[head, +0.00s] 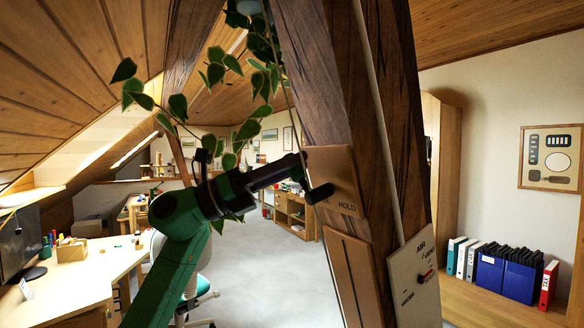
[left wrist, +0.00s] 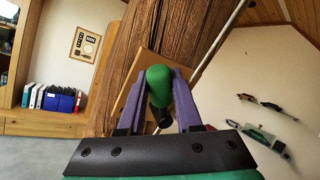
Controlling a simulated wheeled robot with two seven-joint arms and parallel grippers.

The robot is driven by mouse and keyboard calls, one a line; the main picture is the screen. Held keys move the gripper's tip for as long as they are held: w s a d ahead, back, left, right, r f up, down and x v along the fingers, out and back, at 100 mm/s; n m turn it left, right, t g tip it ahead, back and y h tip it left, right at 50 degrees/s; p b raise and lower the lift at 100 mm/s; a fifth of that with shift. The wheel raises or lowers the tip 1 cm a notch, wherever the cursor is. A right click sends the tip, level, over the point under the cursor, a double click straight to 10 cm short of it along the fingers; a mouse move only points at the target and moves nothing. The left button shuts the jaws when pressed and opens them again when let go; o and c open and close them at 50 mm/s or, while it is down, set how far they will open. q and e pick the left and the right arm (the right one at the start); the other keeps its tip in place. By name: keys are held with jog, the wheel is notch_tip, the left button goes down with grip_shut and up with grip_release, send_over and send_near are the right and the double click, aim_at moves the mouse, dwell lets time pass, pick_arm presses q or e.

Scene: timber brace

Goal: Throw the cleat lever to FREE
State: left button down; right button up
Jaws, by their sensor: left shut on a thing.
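The cleat plate (head: 338,165) is a light wooden board on the dark timber brace (head: 320,100), with the word HOLD near its lower right. No FREE label is readable. My left gripper (head: 298,166) reaches the plate from the left. In the left wrist view, its purple fingers are shut on the cleat lever's green knob (left wrist: 159,78), which sits between them. A short black cylinder (head: 320,193) sticks out just below the fingers; it also shows under the knob in the left wrist view (left wrist: 163,118). The lever's arm is mostly hidden. My right gripper is out of view.
A pale panel (head: 405,291) marked AIR, with a red knob (head: 427,276), is on the brace at lower right. A leafy vine (head: 178,107) hangs near my left arm. A desk (head: 95,268) stands at left; binders (head: 505,270) stand at right.

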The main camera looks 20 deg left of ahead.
pick_arm(q)
jog(key=shift+a+r, duration=0.1)
jog(key=shift+r, duration=0.05)
jog(key=c, duration=0.9)
grip_release()
jog(key=shift+o, duration=0.2)
jog(key=b+v, duration=0.7)
jog(key=v, duration=0.7)
jog(key=shift+a+f, duration=0.2)
jog(key=shift+f, duration=0.15)
jog(key=shift+s, duration=0.1)
